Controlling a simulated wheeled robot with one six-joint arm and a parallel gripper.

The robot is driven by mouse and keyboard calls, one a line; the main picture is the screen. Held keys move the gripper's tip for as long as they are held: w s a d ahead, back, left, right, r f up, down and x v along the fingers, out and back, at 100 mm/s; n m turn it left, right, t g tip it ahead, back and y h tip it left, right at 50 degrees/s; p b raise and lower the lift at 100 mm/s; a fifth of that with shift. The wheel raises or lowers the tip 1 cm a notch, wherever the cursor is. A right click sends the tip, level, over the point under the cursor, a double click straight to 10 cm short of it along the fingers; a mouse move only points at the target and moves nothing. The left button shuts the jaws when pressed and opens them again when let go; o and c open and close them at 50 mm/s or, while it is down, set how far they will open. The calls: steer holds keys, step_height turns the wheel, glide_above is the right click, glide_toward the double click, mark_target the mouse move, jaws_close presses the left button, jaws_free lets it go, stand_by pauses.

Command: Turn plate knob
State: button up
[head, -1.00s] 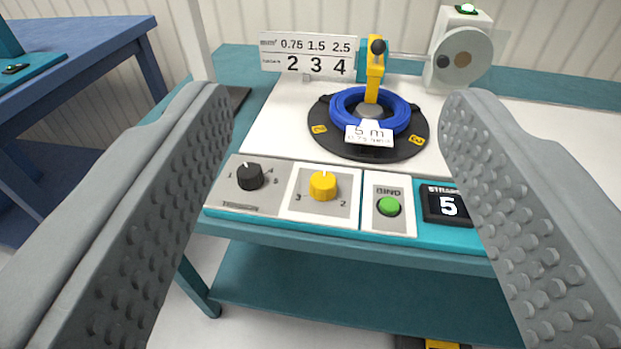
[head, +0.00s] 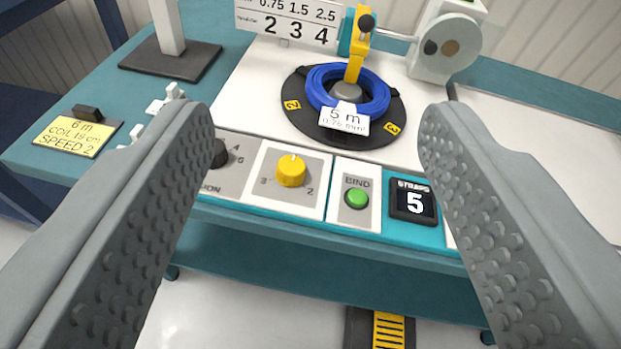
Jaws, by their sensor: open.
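A yellow knob (head: 291,171) stands on a white-framed panel at the front of the teal bench. Its white mark points up, with a 3 at its left and a 2 at its right. A black knob (head: 220,153) is left of it, partly hidden by my left finger. A round black plate (head: 290,116) with yellow number tags lies behind the panels and carries a blue cable coil (head: 318,87) labelled 5 m. My gripper (head: 317,118) is open and empty, its fingers wide apart on either side of the view and apart from the yellow knob.
A green BIND button (head: 356,198) and a display (head: 413,202) reading 5 sit right of the yellow knob. A number sign (head: 290,22) and a white machine (head: 446,50) are behind the plate.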

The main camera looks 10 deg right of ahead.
steer(key=w+f+n+g, duration=0.3)
steer(key=w+n+g, duration=0.35)
steer(key=w, duration=0.45)
steer(key=n+g, duration=0.8)
steer(key=g, duration=0.1)
glide_above(291, 165)
step_height(291, 165, down, 5)
step_height(291, 165, down, 17)
steer(key=shift+f, duration=0.1)
steer(key=shift+c, duration=0.2)
steer(key=c, duration=1)
